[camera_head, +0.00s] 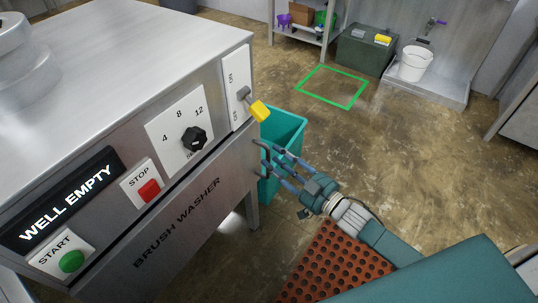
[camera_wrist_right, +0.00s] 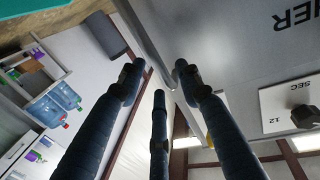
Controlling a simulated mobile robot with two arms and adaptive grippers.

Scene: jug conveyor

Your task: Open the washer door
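The brush washer (camera_head: 120,40) fills the left of the head view. Its lower front panel (camera_head: 200,210), lettered BRUSH WASHER, looks closed and also shows in the wrist view (camera_wrist_right: 235,45). A dark handle (camera_head: 264,153) stands at that panel's right end. My right gripper (camera_head: 274,160) is at the handle, its fingers pointing toward it and partly covering it. In the right wrist view its three dark fingers (camera_wrist_right: 158,85) are spread apart, beside the panel's edge, with nothing clearly held. I cannot tell whether they touch the handle. My left gripper is out of view.
A teal bin (camera_head: 285,130) stands behind the handle, beside the washer. A perforated red-brown mat (camera_head: 330,265) lies below my right arm. A green floor outline (camera_head: 333,87) and open floor lie beyond.

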